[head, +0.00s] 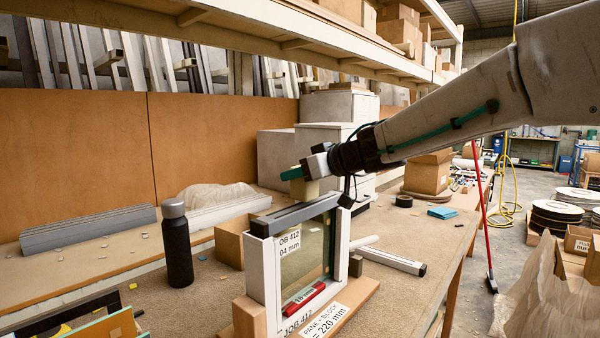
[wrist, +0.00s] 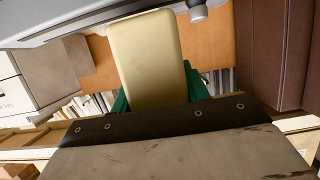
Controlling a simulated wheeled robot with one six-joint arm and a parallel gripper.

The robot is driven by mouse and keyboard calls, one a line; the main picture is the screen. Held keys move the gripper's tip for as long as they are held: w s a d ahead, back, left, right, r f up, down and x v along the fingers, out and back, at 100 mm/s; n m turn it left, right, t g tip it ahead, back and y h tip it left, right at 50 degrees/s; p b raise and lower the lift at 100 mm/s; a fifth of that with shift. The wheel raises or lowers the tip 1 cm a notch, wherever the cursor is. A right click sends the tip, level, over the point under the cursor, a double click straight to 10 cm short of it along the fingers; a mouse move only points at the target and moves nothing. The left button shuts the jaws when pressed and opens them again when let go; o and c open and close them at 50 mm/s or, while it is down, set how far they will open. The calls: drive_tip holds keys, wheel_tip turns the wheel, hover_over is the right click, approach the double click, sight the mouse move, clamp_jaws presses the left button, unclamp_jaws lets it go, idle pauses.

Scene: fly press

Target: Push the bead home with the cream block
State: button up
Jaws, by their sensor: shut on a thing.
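My gripper (head: 298,174) has green fingers and is shut on the cream block (head: 306,188), above the top of the small white frame (head: 272,275). In the wrist view the cream block (wrist: 152,58) juts out between the green fingers. A dark grey bar, which looks like the bead (head: 290,216), lies along the top of the frame. The block hangs over the bar's middle; I cannot tell whether they touch. The frame stands upright with a glass panel (head: 312,250) in it. How deep the bar sits is not clear.
A red piece (head: 304,297) lies at the frame's foot, beside paper labels. A dark bottle (head: 177,245) and a cardboard box (head: 232,243) stand to the left. White profiles (head: 392,261) lie to the right. A shelf (head: 290,32) overhangs the bench. The right front bench is mostly clear.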

drive_tip(key=c, duration=0.3)
drive_tip(key=shift+f, duration=1.15)
drive_tip(key=shift+r, duration=4.15)
